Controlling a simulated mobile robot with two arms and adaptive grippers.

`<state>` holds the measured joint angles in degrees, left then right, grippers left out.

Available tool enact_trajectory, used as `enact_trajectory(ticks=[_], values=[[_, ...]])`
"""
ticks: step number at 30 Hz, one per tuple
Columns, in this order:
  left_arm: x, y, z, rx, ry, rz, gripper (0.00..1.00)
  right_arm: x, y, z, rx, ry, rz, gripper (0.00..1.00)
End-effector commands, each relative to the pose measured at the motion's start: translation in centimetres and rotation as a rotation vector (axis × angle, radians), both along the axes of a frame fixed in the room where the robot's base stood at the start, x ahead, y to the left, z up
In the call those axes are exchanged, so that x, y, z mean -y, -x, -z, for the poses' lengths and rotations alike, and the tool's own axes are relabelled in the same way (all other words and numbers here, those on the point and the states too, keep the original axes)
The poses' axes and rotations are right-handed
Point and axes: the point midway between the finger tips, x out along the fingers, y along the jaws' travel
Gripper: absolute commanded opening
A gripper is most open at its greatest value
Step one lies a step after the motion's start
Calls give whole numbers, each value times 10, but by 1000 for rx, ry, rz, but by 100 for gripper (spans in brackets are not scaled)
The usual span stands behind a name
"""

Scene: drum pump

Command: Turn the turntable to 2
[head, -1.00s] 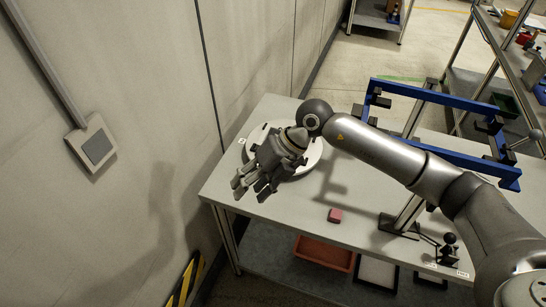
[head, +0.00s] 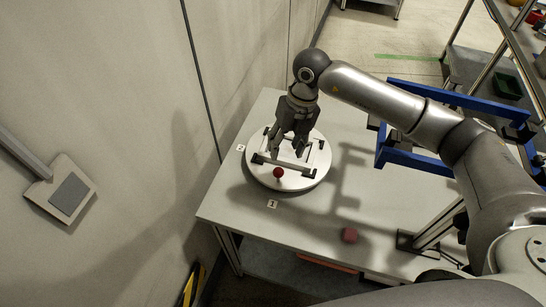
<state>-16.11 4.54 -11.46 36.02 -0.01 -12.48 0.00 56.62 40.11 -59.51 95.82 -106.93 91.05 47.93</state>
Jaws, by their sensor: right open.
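The turntable (head: 318,179) is a round light disc on the table, with a dark and metal frame fixture on top. A red ball knob (head: 278,173) stands at its front edge. A label "1" (head: 272,204) lies on the table in front of the disc, close to the knob. A label "2" (head: 240,148) lies at its left. My right gripper (head: 287,152) is open and points down over the disc, behind the red knob and apart from it in the picture. Its fingers hide part of the fixture; contact with it cannot be told. My left gripper is not in view.
A red block (head: 350,235) lies on the table (head: 300,225) at the front. A blue frame (head: 410,160) on a metal post (head: 440,230) stands on the right. A wall (head: 120,120) runs close along the left. Shelving (head: 485,60) stands at the far right.

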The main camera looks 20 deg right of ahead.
Motion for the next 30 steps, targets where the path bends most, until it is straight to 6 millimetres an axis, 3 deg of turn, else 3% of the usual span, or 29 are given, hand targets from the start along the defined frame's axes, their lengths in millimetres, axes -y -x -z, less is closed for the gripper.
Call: enact_trajectory(ticks=[5,12,15,19,25,30], values=[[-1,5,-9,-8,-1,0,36,-4,2,17,-7,1,0,49],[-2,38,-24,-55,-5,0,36,-14,2,62,-6,-2,0,49],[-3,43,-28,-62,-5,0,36,-17,2,79,-5,-1,-1,49],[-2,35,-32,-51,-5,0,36,-19,2,95,-4,-1,-1,49],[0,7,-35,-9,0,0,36,-21,1,105,-2,-2,-1,49],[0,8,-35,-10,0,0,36,-21,1,105,-1,-1,-1,49]])
